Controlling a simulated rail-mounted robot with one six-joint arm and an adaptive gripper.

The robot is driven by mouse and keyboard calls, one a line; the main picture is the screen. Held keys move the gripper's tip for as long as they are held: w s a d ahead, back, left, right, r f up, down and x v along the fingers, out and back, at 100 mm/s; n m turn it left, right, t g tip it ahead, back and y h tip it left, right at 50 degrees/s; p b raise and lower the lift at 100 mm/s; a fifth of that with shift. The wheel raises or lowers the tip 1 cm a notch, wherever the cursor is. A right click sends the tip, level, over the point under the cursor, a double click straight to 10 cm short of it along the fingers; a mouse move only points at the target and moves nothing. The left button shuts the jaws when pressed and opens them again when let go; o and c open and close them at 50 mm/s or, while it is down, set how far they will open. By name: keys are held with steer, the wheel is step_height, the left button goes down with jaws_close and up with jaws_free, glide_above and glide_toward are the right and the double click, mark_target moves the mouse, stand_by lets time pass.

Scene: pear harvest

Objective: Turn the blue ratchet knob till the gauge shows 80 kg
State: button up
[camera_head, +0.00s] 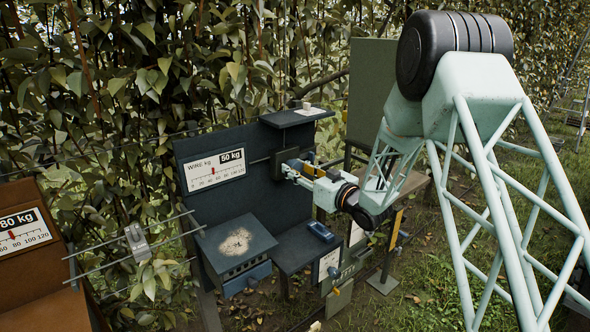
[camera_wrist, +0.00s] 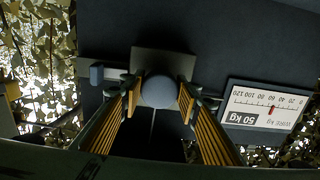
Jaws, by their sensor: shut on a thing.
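The round blue-grey ratchet knob (camera_wrist: 160,91) sits in front of a square plate in the middle of the wrist view. My gripper (camera_wrist: 159,98) has its yellow-ribbed fingers on either side of the knob and is shut on it. In the head view my gripper (camera_head: 296,170) reaches the dark panel from the right, and it hides the knob. The white wire gauge (camera_head: 214,172) on the panel reads 50 kg, with its red pointer near mid-scale. The gauge also shows upside down in the wrist view (camera_wrist: 262,105).
A brown box (camera_head: 40,295) at the far left carries another sign (camera_head: 22,232) reading 80 kg. Thin wires with a grey fitting (camera_head: 137,241) run between box and panel. A dark bench block (camera_head: 235,246) and a blue object (camera_head: 321,231) sit below. Foliage stands close behind.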

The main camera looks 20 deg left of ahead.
steer(key=shift+m, duration=0.3)
steer(key=m+b, duration=0.1)
steer(key=m, duration=0.2)
steer(key=shift+m+b, duration=0.3)
steer(key=m, duration=0.5)
steer(key=shift+s, duration=0.1)
steer(key=shift+m, duration=0.4)
steer(key=o, duration=0.9)
steer(key=shift+v, duration=5.95)
